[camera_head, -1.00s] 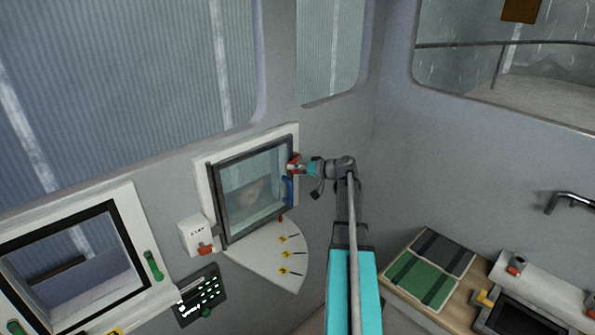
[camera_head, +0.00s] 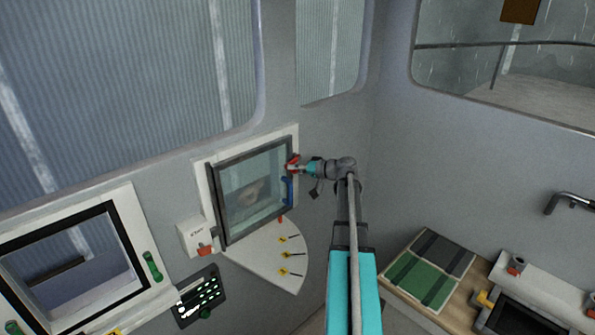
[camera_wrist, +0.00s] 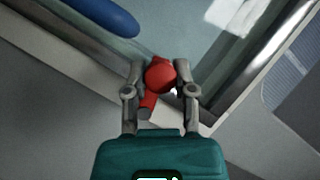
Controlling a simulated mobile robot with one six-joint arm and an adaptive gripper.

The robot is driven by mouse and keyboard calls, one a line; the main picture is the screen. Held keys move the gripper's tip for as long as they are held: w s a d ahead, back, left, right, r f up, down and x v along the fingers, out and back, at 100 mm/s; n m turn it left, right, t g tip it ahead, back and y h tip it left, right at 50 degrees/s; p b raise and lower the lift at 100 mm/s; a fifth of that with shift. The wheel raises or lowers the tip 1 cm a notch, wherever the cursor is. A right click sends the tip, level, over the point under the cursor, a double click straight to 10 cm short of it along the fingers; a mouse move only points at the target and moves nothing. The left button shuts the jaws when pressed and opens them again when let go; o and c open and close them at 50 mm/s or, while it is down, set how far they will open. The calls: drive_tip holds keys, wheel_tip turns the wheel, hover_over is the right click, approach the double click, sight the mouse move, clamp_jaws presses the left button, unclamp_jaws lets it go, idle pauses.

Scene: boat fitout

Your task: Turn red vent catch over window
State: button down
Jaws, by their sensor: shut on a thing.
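The vent window (camera_head: 252,190) is a dark-framed glass pane in a white surround on the grey wall. The red catch (camera_head: 293,163) sits at its upper right corner. In the wrist view the red catch (camera_wrist: 160,75) has a round knob and a short arm pointing toward my gripper, down and slightly left. My gripper (camera_wrist: 160,82) is shut on the red catch, one finger on each side; in the head view my gripper (camera_head: 300,168) reaches it from the right. A blue catch (camera_head: 288,190) is below it on the frame and shows in the wrist view (camera_wrist: 103,15).
A white quarter-round plate (camera_head: 268,255) with yellow markers lies below the window. A white box with a red part (camera_head: 196,238) is to its left. A second window with a green catch (camera_head: 153,265) is at lower left. A counter with a green cloth (camera_head: 422,280) is at lower right.

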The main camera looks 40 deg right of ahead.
drive_tip(key=shift+r+m+t+y+b, duration=0.3)
drive_tip(key=shift+r+m+t+y, duration=0.3)
drive_tip(key=shift+m, duration=0.6)
drive_tip(key=shift+c, duration=2.1)
unclamp_jaws()
drive_tip(key=shift+s, duration=0.15)
